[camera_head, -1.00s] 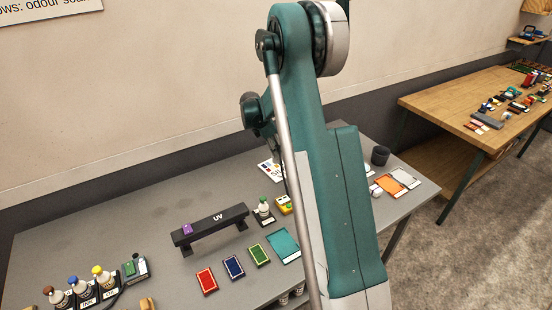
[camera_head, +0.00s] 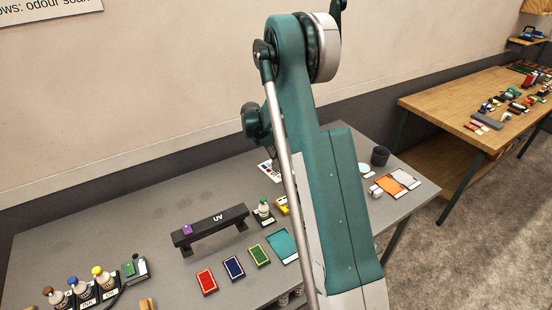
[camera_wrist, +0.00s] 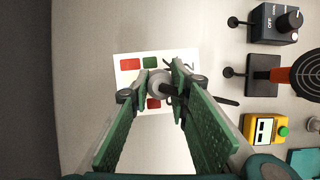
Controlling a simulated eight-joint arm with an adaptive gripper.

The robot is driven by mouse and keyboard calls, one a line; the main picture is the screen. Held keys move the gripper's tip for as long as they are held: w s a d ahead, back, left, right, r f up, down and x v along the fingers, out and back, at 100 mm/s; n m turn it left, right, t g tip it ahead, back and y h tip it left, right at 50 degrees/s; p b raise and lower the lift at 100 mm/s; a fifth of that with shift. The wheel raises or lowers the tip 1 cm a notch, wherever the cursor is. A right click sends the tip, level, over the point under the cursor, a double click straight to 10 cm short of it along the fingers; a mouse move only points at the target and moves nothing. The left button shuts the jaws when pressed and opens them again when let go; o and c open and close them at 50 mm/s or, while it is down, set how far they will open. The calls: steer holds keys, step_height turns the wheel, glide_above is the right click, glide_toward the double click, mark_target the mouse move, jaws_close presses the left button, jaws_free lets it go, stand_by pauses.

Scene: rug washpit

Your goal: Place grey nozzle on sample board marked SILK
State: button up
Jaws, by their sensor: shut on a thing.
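My gripper (camera_wrist: 160,90) is shut on the grey nozzle (camera_wrist: 160,84), which shows as a round grey piece between the green fingers in the wrist view. Below it lies a white board (camera_wrist: 125,53) with red and green patches. The fingers and nozzle cover part of the board, and its dark lettering is mostly hidden, so I cannot read the name. I cannot tell whether the nozzle touches the board. In the head view the board (camera_head: 265,168) lies on the grey table near the wall, partly behind my arm.
A yellow device (camera_wrist: 264,129), a black stand (camera_wrist: 262,75) and a dark switch box (camera_wrist: 275,23) are to the right in the wrist view. The UV lamp bar (camera_head: 212,222), coloured pads and bottles occupy the grey table (camera_head: 160,208). A dark cup (camera_head: 380,156) stands near the back.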

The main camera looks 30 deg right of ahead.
steer(key=shift+f, duration=0.1)
steer(key=o, duration=0.9)
steer(key=v, duration=1.2)
stand_by(0.5)
